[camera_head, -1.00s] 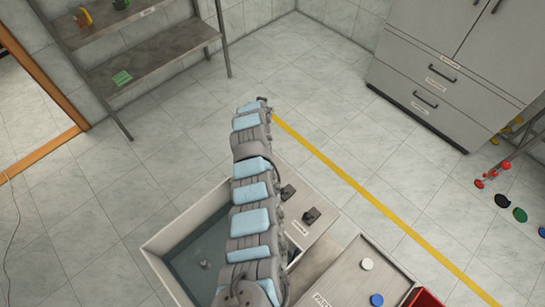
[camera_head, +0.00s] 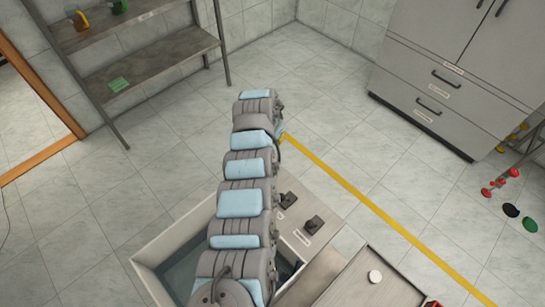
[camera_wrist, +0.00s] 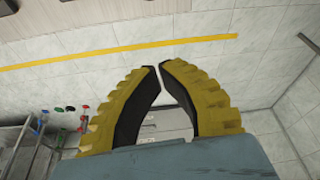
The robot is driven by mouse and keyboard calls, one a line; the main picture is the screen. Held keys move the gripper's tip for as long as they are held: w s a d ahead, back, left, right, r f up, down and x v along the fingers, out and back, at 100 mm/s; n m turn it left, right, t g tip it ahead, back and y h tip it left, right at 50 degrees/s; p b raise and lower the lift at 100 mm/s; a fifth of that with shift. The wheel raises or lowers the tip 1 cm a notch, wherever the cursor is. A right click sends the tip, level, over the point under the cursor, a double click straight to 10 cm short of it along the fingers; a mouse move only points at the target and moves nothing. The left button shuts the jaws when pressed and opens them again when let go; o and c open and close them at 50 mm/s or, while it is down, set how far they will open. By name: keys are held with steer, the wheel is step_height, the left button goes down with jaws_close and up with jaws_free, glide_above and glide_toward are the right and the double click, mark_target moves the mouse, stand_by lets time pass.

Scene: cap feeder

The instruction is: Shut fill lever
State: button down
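Two dark lever-like handles stand on the light grey panel (camera_head: 322,208) beside the basin: one handle (camera_head: 288,200) is close to my arm, the other handle (camera_head: 314,224) is further right. Labels lie by them, too small to read, so I cannot tell which is the fill lever. My arm hides part of the panel and basin. My gripper (camera_wrist: 158,66) shows in the wrist view with yellow, black-lined fingers, tips almost together and nothing between them. It faces the floor and a cabinet, away from the handles. It cannot be made out in the head view.
A basin (camera_head: 150,262) of bluish water lies under my arm. A grey tray (camera_head: 345,285) with a white cap (camera_head: 375,276) is at lower right. A shelf rack (camera_head: 150,62) and a cabinet (camera_head: 440,80) stand at the back. Open floor lies between them.

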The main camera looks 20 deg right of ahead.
step_height(320, 180, down, 9)
steer(key=b, duration=0.5)
steer(key=shift+s+a+f, duration=0.2)
steer(key=shift+a, duration=0.25)
stand_by(1.1)
steer(key=shift+s+a, duration=0.1)
steer(key=shift+s+a, duration=0.1)
steer(key=shift+a, duration=0.1)
stand_by(0.7)
steer(key=shift+a+r+h+p, duration=0.2)
steer(key=shift+r+h+p, duration=0.05)
steer(key=shift+h+p, duration=0.25)
